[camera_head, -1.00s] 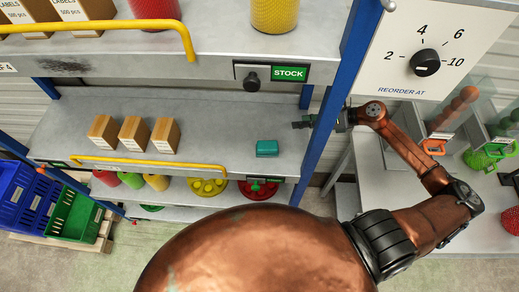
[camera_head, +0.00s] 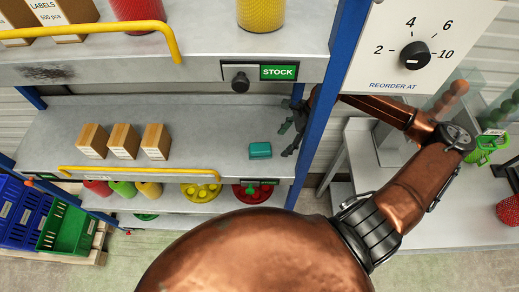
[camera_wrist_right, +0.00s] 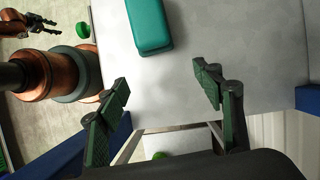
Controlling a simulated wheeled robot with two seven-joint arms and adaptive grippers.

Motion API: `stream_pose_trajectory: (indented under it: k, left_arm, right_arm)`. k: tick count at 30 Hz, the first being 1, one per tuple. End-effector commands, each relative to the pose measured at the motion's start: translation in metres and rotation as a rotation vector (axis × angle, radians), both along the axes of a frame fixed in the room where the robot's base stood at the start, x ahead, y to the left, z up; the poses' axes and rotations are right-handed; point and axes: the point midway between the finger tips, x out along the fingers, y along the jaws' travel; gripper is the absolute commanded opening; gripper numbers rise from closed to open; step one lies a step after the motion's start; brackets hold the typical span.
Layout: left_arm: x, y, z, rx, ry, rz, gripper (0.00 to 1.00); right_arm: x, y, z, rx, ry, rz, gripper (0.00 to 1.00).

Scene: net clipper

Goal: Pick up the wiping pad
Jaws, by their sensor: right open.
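The wiping pad, a small teal block (camera_head: 260,150), lies on the middle grey shelf near its right end. In the right wrist view the pad (camera_wrist_right: 150,25) is at the top, beyond the fingertips. My right gripper (camera_head: 289,126) is by the blue post, just right of the pad and apart from it. In the right wrist view the right gripper (camera_wrist_right: 162,84) is open, with only bare shelf between its fingers. My left gripper (camera_wrist_right: 40,22) shows small at the top left of that view; its jaws are too small to read.
Several cartons (camera_head: 123,141) stand left on the same shelf, with clear surface between them and the pad. A blue post (camera_head: 325,110) rises beside my right arm. A yellow rail (camera_head: 150,171) runs along the shelf's front. The upper shelf (camera_head: 200,68) has a dark smear.

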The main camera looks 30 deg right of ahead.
Motion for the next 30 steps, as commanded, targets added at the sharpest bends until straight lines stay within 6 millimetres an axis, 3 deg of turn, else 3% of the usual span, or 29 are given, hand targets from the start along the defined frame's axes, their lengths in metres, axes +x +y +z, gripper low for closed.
stream_pose_trajectory:
  k: [9, 18, 24, 30]
  left_arm:
    - [0.0, 0.0, 0.02, 0.0, -0.001, 0.0, 0.4]
    - [0.0, 0.0, 0.03, 0.0, 0.0, -0.001, 0.4]
    - [0.0, 0.0, 0.041, 0.0, 0.0, -0.001, 0.4]
    - [0.0, 0.0, 0.044, 0.0, 0.0, -0.002, 0.4]
  right_arm:
    - [0.021, 0.042, 0.003, 0.004, 0.0, 0.002, 0.61]
    - [0.03, 0.062, 0.002, 0.004, 0.001, 0.002, 0.61]
    - [0.035, 0.071, -0.029, 0.005, 0.003, -0.002, 0.61]
    - [0.038, 0.076, -0.045, 0.003, 0.001, -0.001, 0.61]
